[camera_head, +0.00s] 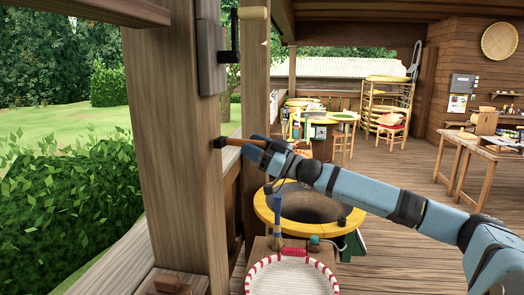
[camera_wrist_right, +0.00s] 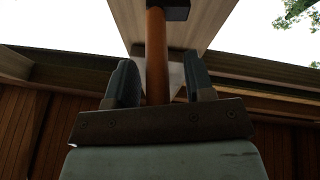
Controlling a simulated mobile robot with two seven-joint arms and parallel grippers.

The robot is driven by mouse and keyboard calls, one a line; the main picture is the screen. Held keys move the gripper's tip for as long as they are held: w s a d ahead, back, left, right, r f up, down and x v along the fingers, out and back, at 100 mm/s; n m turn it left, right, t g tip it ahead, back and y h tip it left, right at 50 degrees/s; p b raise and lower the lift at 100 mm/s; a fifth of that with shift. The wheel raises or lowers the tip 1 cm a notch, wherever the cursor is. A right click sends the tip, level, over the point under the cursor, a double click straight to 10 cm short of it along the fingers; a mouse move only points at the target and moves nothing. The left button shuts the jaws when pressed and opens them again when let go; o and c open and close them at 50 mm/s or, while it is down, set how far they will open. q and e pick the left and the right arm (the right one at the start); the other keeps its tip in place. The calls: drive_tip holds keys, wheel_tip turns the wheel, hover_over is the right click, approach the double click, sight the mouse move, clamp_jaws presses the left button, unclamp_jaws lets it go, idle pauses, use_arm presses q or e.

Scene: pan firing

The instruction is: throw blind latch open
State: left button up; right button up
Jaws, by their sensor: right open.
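The latch handle (camera_head: 230,142), a short orange-brown bar with a dark end, sticks out from the wooden post (camera_head: 178,160) at left centre in the head view. In the right wrist view the handle (camera_wrist_right: 157,45) runs up between my fingers to a dark mount (camera_wrist_right: 170,9) on the post. My right gripper (camera_head: 252,146) is at the handle's outer end. In the right wrist view my right gripper (camera_wrist_right: 160,82) is open, with one finger on each side of the handle. A gap shows beside each finger. My left gripper is out of view.
A yellow-rimmed round pit (camera_head: 310,208) and a white basket with a red-wrapped rim (camera_head: 255,280) are below my right arm. Open floor lies at right.

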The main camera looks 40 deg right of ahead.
drive_tip(key=shift+b+v, duration=0.4)
drive_tip(key=shift+v, duration=0.45)
drive_tip(key=shift+s+d+f+b, duration=0.25)
drive_tip(key=shift+s+f+b, duration=0.1)
drive_tip(key=shift+s+f, duration=0.15)
drive_tip(key=v, duration=1)
drive_tip(key=shift+s+d, duration=0.25)
drive_tip(key=shift+s, duration=0.1)
